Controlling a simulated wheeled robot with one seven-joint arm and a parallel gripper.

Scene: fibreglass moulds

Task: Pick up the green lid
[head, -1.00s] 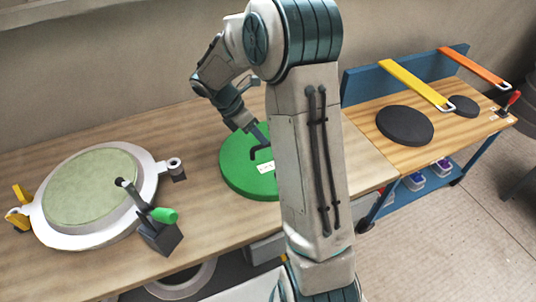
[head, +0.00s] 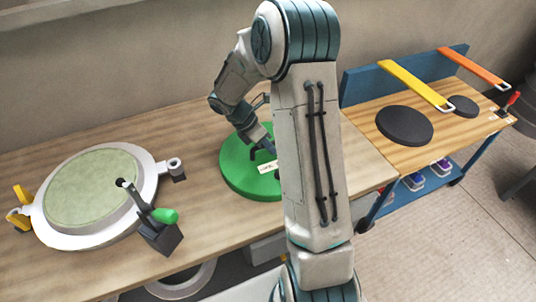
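The green lid (head: 240,178) lies flat on the wooden bench, a round disc with a small white label (head: 267,167) on top. My arm hides its right part. My gripper (head: 262,150) is over the lid, low near its top surface beside the label. The fingers are small, dark and partly behind my arm, so I cannot tell whether they are open or touch the lid. A dark handle-like piece shows near the fingers, but I cannot make out where it ends and the gripper begins.
A white round mould (head: 148,185) with a pale green face sits at left, with a green-handled clamp (head: 163,214) at its edge. A blue cart (head: 365,88) at right bears black discs (head: 405,125) and yellow (head: 412,82) and orange (head: 470,66) strips. The bench between mould and lid is clear.

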